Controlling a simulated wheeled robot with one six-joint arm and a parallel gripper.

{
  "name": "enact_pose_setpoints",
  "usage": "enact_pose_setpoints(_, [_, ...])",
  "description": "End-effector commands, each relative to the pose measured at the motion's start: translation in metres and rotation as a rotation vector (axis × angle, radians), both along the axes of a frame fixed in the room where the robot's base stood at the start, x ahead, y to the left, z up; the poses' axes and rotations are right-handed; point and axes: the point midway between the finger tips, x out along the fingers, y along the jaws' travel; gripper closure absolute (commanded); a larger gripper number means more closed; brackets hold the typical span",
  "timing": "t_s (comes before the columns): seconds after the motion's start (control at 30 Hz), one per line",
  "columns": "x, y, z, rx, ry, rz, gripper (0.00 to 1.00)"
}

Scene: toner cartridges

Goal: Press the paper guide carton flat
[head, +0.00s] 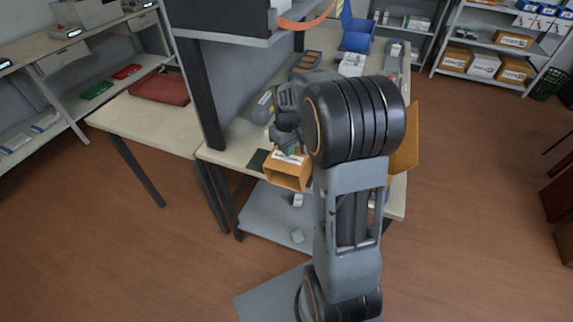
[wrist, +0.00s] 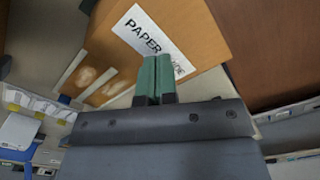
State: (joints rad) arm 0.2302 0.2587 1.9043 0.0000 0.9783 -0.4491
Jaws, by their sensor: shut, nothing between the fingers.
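The paper guide carton (head: 286,175) is a tan cardboard box at the near edge of the workbench, with an open end facing the head camera. It still stands as a hollow box shape. Its white label shows on the upper face, and the wrist view shows the carton (wrist: 190,25) with the label reading "PAPER" and partly covered. My gripper (head: 290,148) is shut and empty, its green fingertips at the labelled face. In the wrist view the fingers (wrist: 153,80) overlap the label's lower edge; I cannot tell whether they touch it.
The workbench (head: 240,143) holds a blue bin (head: 357,34) and other items farther back. A cardboard piece (head: 408,140) shows right of my arm, mostly hidden. A grey upright (head: 203,95) stands left of the carton. A side table (head: 150,125) holds a red tray (head: 160,89).

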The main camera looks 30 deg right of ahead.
Motion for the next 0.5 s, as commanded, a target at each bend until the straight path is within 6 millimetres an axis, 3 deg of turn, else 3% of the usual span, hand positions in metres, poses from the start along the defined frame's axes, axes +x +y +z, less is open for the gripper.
enact_pose_setpoints(0.5, [0.0, 0.0, -0.017, 0.0, 0.0, 0.0, 1.0])
